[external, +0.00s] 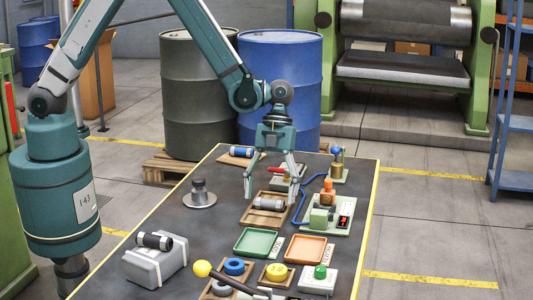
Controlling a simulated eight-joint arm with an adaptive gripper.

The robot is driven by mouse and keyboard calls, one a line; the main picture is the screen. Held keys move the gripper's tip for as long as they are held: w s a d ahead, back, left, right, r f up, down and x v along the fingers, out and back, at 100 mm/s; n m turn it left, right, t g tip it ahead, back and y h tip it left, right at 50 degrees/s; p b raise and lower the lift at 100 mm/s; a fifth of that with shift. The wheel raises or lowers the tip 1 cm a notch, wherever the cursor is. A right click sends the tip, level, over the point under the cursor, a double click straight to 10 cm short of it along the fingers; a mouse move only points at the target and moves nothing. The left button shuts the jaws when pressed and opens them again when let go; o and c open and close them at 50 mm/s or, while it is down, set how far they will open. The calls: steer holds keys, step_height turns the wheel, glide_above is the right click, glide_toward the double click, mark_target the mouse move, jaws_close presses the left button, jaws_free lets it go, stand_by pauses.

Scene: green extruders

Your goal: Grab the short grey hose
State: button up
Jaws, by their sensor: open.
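A short grey cylinder (264,204), which looks like the short grey hose, lies on its side in a small wooden tray (254,218) on the dark table. My gripper (270,190) points down above this tray with its two fingers spread wide and nothing between them. The fingertips appear on either side of the cylinder in the picture; I cannot tell how far above it they are. Another short dark and grey cylinder (154,240) lies on a grey box (155,264) at the front left of the table.
A green tray (255,243) and an orange tray (306,249) lie in front. A round grey weight (199,196) stands left. A blue-ended cylinder (241,152) lies at the back. A green device (322,218) with a blue hose (299,207) stands right. Yellow and blue rings crowd the front.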

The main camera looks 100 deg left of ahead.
steer(key=c, duration=1)
steer(key=shift+r, duration=0.1)
steer(key=shift+r+p, duration=0.4)
steer(key=shift+r, duration=4.5)
